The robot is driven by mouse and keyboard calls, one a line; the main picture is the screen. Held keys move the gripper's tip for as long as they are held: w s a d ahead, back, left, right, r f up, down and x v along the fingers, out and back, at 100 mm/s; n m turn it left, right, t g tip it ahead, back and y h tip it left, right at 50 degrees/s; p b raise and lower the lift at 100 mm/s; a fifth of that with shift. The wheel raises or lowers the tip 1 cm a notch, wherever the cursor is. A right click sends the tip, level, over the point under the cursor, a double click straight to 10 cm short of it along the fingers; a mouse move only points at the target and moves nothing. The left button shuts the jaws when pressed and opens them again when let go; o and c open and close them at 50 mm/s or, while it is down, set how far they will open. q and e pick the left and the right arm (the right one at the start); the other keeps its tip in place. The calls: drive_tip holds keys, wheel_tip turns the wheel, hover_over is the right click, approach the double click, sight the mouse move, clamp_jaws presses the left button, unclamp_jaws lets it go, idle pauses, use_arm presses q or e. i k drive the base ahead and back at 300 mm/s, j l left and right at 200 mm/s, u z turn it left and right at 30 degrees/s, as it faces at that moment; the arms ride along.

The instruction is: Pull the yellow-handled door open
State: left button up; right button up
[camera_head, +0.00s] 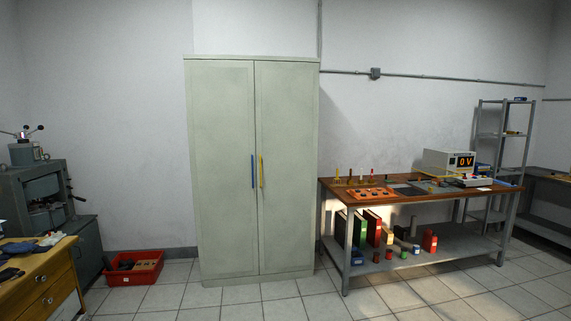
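A tall pale green cabinet (222,110) stands against the back wall, left of the picture's middle. It has two doors that meet at a central seam, and both are shut. The yellow handle (261,172) is a vertical bar on the right door (287,120), close to the seam. A blue handle (252,171) of similar form is on the left door, just left of the yellow one. Neither of my grippers shows in the head view.
A wooden desk (45,273) and a machine (35,195) are at far left. The tiled floor before the cabinet is clear.

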sight(287, 94)
drive_tip(key=i+u, duration=0.15)
drive_tip(key=i, duration=2.75)
